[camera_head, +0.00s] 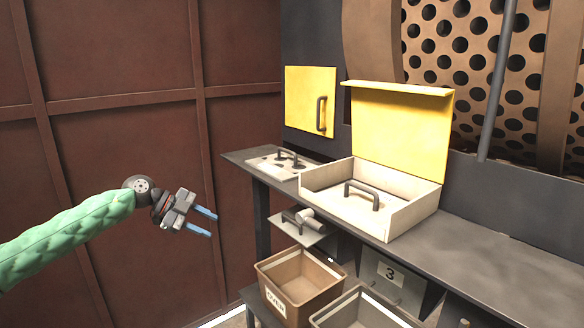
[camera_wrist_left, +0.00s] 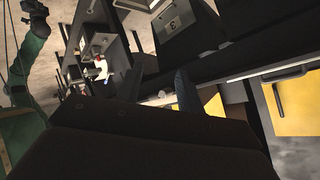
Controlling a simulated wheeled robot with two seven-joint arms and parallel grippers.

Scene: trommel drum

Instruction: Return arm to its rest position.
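My left arm in its green sleeve comes in from the left in the head view. Its gripper (camera_head: 213,224) hangs in the air, left of the dark workbench, in front of the brown wall panels. Its two blue fingertips are apart, with nothing between them. In the left wrist view the two dark fingers of this gripper (camera_wrist_left: 158,88) are also spread, and no object is held. A green-sleeved arm part (camera_wrist_left: 28,50) with a dark end shows at the left edge of that view; I cannot make out fingers on it.
A dark workbench (camera_head: 478,262) carries an open case (camera_head: 412,220) with a yellow lid. A yellow door (camera_head: 309,99) is on the wall behind. A brown bin (camera_head: 318,287) and a grey bin stand below the bench's front. The air around the left gripper is clear.

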